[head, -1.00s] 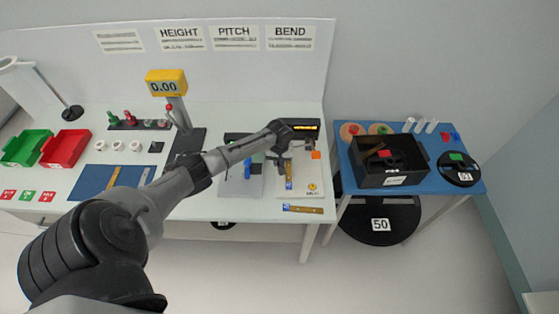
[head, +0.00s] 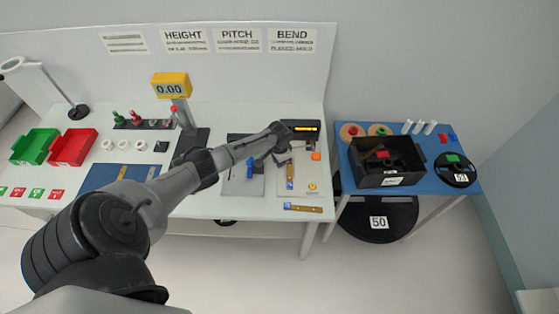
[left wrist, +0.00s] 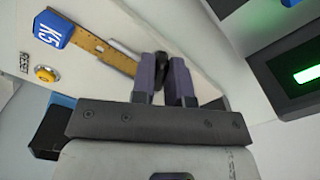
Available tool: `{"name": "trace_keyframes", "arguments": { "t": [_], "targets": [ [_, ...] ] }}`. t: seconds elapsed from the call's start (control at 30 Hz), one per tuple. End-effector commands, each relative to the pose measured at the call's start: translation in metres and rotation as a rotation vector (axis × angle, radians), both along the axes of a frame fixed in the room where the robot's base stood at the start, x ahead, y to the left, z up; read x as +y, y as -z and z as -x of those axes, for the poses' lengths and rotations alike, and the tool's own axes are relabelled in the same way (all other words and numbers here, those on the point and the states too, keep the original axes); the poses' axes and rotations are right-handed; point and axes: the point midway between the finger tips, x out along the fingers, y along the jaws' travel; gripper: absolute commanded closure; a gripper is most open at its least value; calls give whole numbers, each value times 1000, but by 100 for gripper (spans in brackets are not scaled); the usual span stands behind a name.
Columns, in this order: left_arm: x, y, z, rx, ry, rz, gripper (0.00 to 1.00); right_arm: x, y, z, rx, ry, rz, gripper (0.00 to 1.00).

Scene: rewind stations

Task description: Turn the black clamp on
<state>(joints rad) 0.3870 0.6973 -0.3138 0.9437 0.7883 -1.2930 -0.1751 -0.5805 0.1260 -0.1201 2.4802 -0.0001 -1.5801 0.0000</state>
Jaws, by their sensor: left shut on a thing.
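The black clamp (left wrist: 161,68) appears in the left wrist view as a small dark piece between my two fingers; its full shape and its setting are hidden. My left gripper (left wrist: 164,80) is shut on it, above a pale plate. In the head view my left gripper (head: 281,157) is at the pale station on the right part of the white table, just in front of a black box with a lit display (head: 300,127). The clamp is too small and covered to make out there. My right gripper is in neither view.
A brass strip with a blue K5 tag (left wrist: 53,28) lies beside the fingers, near a yellow button (left wrist: 46,74). A black unit with a green light (left wrist: 309,74) is close on the right. An orange block (head: 316,156) and a blue piece (head: 250,168) flank the gripper.

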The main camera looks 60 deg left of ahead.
Motion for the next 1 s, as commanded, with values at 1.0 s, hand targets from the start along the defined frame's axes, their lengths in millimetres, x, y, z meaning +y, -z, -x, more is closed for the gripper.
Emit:
{"name": "trace_keyframes", "arguments": {
  "t": [1.0],
  "targets": [
    [4, 1, -1, 0, 521, 0, 100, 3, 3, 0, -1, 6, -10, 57]
  ]
}}
